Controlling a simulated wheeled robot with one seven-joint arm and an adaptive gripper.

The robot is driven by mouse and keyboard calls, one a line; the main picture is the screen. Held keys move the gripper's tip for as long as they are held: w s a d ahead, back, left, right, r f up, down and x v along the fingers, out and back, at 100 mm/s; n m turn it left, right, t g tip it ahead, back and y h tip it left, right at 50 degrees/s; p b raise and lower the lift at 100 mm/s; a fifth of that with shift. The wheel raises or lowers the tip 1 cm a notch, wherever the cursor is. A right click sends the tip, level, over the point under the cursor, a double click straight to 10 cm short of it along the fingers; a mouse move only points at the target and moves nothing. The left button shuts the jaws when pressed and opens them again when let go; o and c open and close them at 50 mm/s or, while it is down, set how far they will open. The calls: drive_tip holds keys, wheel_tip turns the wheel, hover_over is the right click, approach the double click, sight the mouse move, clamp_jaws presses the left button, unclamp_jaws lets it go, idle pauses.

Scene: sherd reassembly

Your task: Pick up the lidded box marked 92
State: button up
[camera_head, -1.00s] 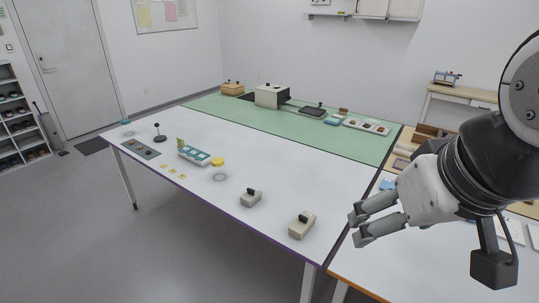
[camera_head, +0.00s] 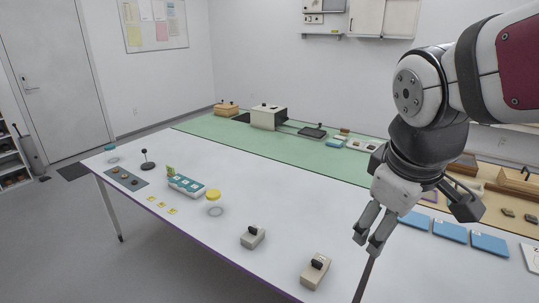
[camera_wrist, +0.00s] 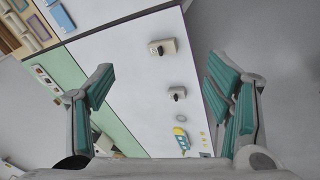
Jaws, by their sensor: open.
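No marking 92 is legible in either view. Two small beige boxes with black handles on top stand on the white table (camera_head: 190,226) near its front edge. The nearer box (camera_head: 314,273) also shows in the wrist view (camera_wrist: 168,47), and the farther box (camera_head: 252,237) shows there too (camera_wrist: 177,94). A tan box (camera_head: 227,109) with small dark knobs stands at the far back. I cannot tell which one is marked 92. My gripper (camera_head: 367,241) is open and empty, pointing down above and to the right of the nearer box. Its fingers frame the table in the wrist view (camera_wrist: 160,70).
A teal-and-white tray (camera_head: 187,186), a yellow disc (camera_head: 213,195) and a black stand (camera_head: 148,164) are farther left. A large whitish box (camera_head: 266,117) stands on the green mat (camera_head: 220,127). Blue folders (camera_head: 450,231) lie right. White tabletop around the two boxes is clear.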

drive_tip(key=w+f+n+g+b, duration=0.1)
drive_tip(key=w+f+n+b, duration=0.1)
drive_tip(key=w+f+n, duration=0.5)
drive_tip(key=n+g+y+b, duration=0.25)
drive_tip(key=n+b, duration=0.45)
drive_tip(key=n, duration=0.7)
hover_over(316, 267)
wheel_tip(316, 267, down, 25)
drive_tip(key=shift+w+d+f+h, duration=0.2)
drive_tip(key=shift+w+f+h, duration=0.1)
drive_tip(key=shift+h, duration=0.05)
wheel_tip(316, 267, down, 14)
drive_tip(key=shift+w+r+b, duration=0.1)
drive_tip(key=shift+r+b, duration=0.05)
drive_tip(key=shift+b, duration=0.25)
drive_tip(key=c, duration=1.4)
drive_tip(key=shift+o, duration=0.2)
